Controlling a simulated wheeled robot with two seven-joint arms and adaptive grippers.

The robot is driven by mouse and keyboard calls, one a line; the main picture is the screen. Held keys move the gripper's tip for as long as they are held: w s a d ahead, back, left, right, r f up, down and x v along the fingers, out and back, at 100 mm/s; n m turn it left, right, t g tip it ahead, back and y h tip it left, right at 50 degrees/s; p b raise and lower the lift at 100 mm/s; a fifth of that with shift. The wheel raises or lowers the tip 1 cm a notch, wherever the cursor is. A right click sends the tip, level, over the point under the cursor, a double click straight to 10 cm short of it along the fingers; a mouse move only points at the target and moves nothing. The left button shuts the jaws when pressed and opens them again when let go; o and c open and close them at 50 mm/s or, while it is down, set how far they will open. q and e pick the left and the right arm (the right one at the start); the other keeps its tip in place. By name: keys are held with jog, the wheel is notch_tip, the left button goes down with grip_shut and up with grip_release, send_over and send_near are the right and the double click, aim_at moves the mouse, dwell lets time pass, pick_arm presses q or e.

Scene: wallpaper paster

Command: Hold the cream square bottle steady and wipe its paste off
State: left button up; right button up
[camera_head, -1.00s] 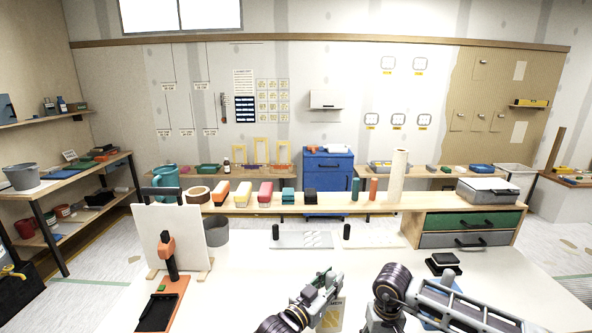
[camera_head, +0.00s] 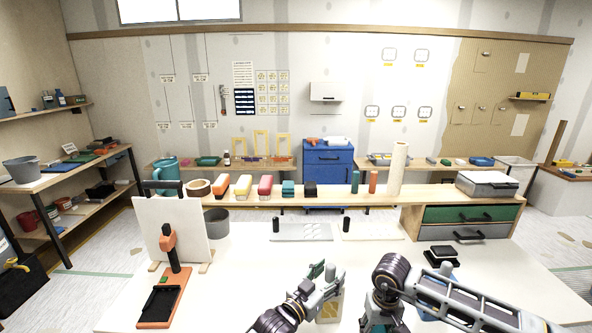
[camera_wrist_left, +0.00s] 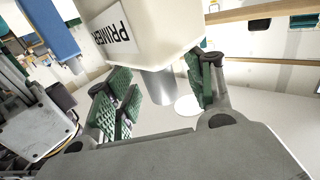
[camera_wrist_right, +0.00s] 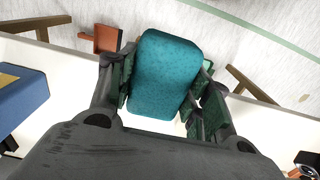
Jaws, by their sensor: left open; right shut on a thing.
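The cream square bottle (camera_head: 329,309) stands at the front of the white table, partly hidden by my left gripper (camera_head: 326,277). In the left wrist view the bottle (camera_wrist_left: 150,30) shows a PRIMER label and a grey metallic neck. My left gripper is open, with its green-padded fingers (camera_wrist_left: 165,72) on either side of the neck; contact cannot be told. No paste can be made out on the bottle. My right gripper (camera_wrist_right: 168,65) is shut on a teal speckled, sponge-like block (camera_wrist_right: 163,85). In the head view that block is hidden; the right wrist is just right of the bottle.
An orange-based stand (camera_head: 166,300) and a white upright board (camera_head: 178,228) are at the left. A wooden shelf (camera_head: 345,201) with colored blocks runs along the back. Green and grey drawers (camera_head: 468,225) stand at the right. The middle of the table is mostly clear.

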pick_arm(q)
jog(key=shift+s+a, duration=0.25)
jog(key=shift+s, duration=0.05)
jog(key=shift+w+d, duration=0.15)
dwell(0.6)
jog(key=shift+w+d, duration=0.35)
jog(key=shift+w+d, duration=0.1)
jog(key=shift+w, duration=0.05)
grip_shut()
dwell(0.5)
jog(key=shift+f, duration=0.1)
dwell(0.7)
